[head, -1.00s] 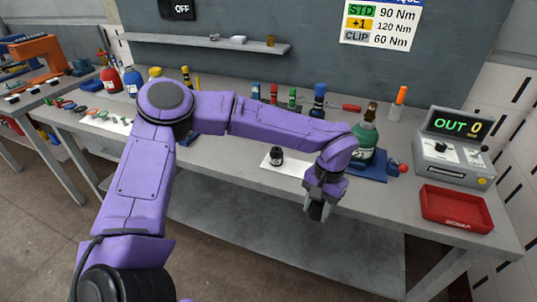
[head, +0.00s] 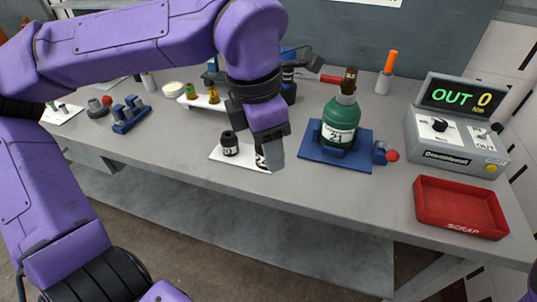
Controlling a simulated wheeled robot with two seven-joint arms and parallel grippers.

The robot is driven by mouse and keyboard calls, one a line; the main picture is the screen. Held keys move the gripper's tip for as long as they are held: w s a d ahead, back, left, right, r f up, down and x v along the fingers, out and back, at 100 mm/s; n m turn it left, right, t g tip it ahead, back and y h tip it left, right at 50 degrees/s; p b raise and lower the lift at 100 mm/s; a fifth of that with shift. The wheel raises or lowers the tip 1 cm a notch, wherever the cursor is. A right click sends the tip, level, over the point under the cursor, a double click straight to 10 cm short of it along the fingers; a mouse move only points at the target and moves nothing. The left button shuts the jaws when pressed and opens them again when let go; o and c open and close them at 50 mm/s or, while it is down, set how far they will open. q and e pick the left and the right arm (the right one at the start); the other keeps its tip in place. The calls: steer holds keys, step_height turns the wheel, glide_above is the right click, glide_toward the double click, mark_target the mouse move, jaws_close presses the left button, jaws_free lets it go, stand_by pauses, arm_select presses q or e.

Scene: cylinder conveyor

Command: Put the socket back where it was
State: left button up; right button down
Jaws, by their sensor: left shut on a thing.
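My left gripper (head: 268,158) points down over the right part of a white mat (head: 222,157) on the bench. It is shut on a dark thing with a white marking (head: 260,158), likely a socket, mostly hidden by the fingers. I cannot tell whether it touches the mat. A black socket (head: 229,143) with a white marking stands upright on the mat, just left of the gripper. My right gripper is not in view.
A green bottle-shaped part (head: 340,122) stands on a blue fixture (head: 318,156) right of the gripper. A red scrap tray (head: 460,208) and a grey box reading OUT 0 (head: 455,150) are farther right. A blue peg stand (head: 128,115) is at left.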

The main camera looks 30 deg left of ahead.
arm_select(q)
steer(key=shift+n, duration=0.7)
steer(key=w+a+f+p, duration=0.1)
steer(key=w+a+f, duration=0.4)
steer(key=w+f, duration=0.1)
steer(key=w, duration=0.1)
steer(key=w+a+f+p, duration=0.1)
steer(key=w+a+f, duration=0.2)
steer(key=shift+w+a+f+p, duration=0.2)
steer(key=shift+a+f+p, duration=0.05)
steer(key=shift+a+p, duration=0.1)
step_height(320, 180, down, 3)
steer(key=shift+r, duration=0.1)
steer(key=shift+f, duration=0.2)
steer(key=shift+f, duration=0.2)
steer(key=o, duration=1.1)
